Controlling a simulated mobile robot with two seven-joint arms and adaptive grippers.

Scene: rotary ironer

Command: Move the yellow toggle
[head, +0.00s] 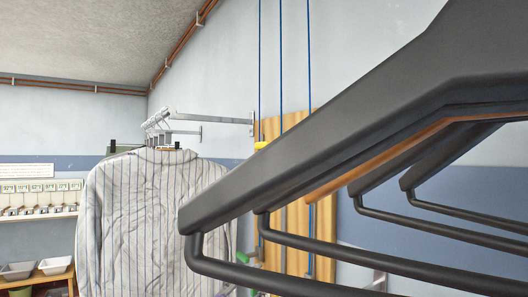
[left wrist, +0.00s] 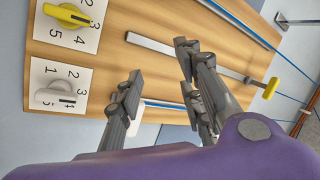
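In the left wrist view, a wooden board (left wrist: 115,55) carries a yellow pointer knob (left wrist: 68,14) on a numbered white plate at upper left. A small yellow piece (left wrist: 271,88) is at the end of a thin rod at the right. I cannot tell for certain which is the toggle. My left gripper (left wrist: 158,60) is open and empty in front of the board, its fingers between the two yellow pieces and apart from both. In the head view, a yellow piece (head: 262,145) shows at the board's upper edge, partly hidden by a hanger. My right gripper is not in view.
Large dark hangers (head: 330,135) fill the right of the head view and hide much of the board. A striped shirt (head: 150,215) hangs left of it. Blue cords (head: 281,70) run down the wall. A grey knob (left wrist: 57,93) sits below the yellow one.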

